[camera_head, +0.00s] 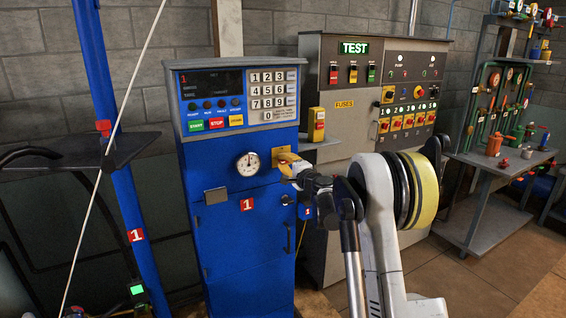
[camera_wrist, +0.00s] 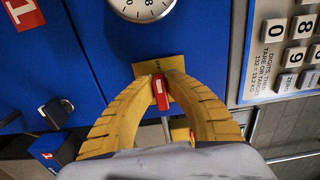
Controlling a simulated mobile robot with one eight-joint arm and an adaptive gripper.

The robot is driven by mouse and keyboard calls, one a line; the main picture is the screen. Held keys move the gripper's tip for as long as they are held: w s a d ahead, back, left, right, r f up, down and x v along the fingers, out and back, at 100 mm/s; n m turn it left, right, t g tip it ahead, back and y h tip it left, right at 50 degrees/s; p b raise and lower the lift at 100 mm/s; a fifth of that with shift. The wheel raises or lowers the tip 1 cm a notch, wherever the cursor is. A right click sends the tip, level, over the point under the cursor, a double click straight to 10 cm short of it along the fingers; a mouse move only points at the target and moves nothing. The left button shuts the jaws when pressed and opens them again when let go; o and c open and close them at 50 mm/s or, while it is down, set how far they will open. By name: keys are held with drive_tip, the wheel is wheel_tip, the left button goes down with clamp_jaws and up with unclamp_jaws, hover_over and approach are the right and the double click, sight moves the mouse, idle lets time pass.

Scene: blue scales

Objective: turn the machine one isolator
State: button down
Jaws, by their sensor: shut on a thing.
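Machine one is a blue cabinet (camera_head: 225,215) with a red "1" label, a keypad and a round dial (camera_head: 248,164). Its isolator is a red handle (camera_wrist: 161,93) on a yellow plate (camera_wrist: 149,70), seen between my fingers in the wrist view. My gripper (camera_head: 287,164) reaches the right side of the cabinet front, beside the dial. Its two yellow fingers are shut on the red handle, one on each side. I cannot tell the switch position.
A grey fuse cabinet (camera_head: 345,110) with a lit TEST sign and several red-yellow switches stands to the right. A yellow-red switch box (camera_head: 317,124) sits between the cabinets. A blue post (camera_head: 105,130) stands left. A bench (camera_head: 490,160) with gauges stands far right.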

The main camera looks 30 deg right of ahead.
drive_tip(key=c, duration=1.4)
unclamp_jaws()
drive_tip(key=s, duration=1.2)
drive_tip(key=shift+d, duration=0.2)
